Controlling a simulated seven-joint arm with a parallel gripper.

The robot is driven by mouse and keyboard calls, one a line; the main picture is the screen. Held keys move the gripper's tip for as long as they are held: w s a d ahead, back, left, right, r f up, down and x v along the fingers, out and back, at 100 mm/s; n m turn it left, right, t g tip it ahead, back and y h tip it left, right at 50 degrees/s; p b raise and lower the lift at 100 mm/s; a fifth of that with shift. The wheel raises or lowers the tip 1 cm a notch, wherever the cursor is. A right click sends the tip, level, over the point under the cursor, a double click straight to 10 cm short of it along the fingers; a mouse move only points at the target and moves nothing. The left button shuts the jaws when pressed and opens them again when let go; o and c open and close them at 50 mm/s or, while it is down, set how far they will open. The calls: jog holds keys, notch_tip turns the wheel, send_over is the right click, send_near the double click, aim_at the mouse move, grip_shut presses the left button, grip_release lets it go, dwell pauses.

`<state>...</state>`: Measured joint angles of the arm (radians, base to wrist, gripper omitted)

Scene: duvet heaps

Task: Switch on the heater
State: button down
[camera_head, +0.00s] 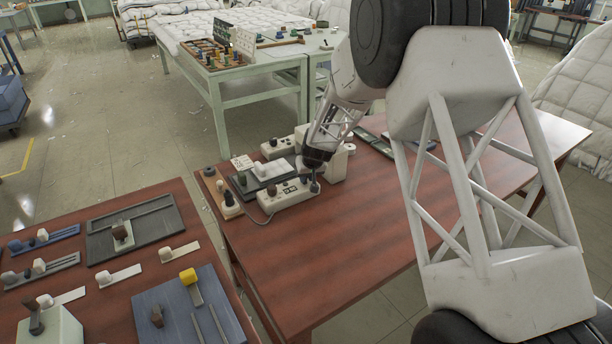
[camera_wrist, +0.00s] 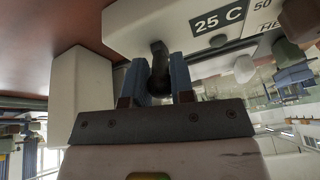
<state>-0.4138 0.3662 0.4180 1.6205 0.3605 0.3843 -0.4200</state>
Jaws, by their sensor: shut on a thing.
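A cream control box (camera_head: 287,197) with knobs on top lies on the red-brown table, in the head view below and left of my wrist. In the wrist view the cream box (camera_wrist: 120,34) carries a black "25 C" label and a partly cut-off label reading "50" and "HE". My gripper (camera_head: 315,182) is at the right end of this box. In the wrist view my gripper (camera_wrist: 160,78) has its two blue fingers closed on a dark knob (camera_wrist: 158,50), one on each side. The knob's lower part is hidden by the gripper. Its switch position cannot be told.
Close by stand a wooden strip with knobs (camera_head: 223,193), a dark tray (camera_head: 240,186) and another cream box (camera_head: 278,148). A pale block (camera_wrist: 82,95) stands left of the fingers. A left table (camera_head: 75,207) holds slider panels. The red-brown table's front (camera_head: 330,265) is clear.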

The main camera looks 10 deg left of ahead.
jog(key=shift+s+d+t+y, duration=0.1)
jog(key=shift+d+t+y, duration=0.05)
jog(key=shift+t+y, duration=0.15)
dwell(0.5)
jog(key=c, duration=1)
grip_release()
jog(key=shift+s, duration=0.1)
jog(key=shift+v, duration=3.85)
